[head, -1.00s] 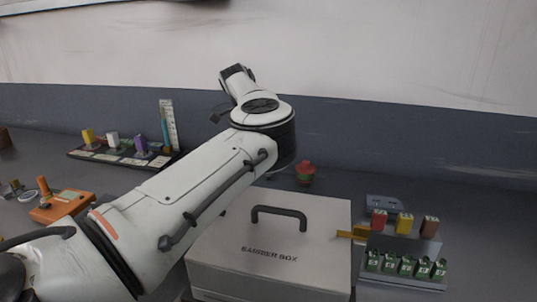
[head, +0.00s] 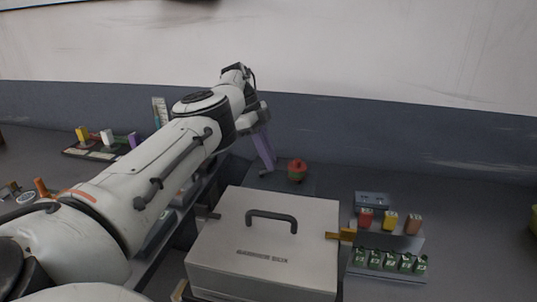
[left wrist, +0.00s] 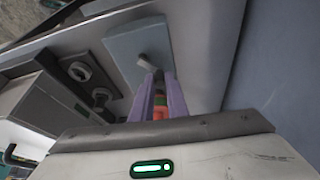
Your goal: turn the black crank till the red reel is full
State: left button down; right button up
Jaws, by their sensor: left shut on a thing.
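The red reel (head: 297,165), a small round red thing with a green part below, stands on a dark base (head: 296,187) behind the lidded box. My left gripper (head: 268,167) reaches down just left of the reel, its purple fingers apart from it. In the left wrist view the fingers (left wrist: 157,80) are closed together on a small dark piece at their tips, which looks like the black crank; the fingers hide most of it. My right gripper is not in view.
A light box (head: 222,228) with a dark top handle stands in front of the reel. To its right is a grey rack (head: 388,258) with green, red and yellow blocks. A tray (head: 82,151) with coloured blocks lies at left. The far right table is mostly clear.

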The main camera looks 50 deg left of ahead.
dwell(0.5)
pick_arm(q)
jog(key=c, duration=1.7)
grip_release()
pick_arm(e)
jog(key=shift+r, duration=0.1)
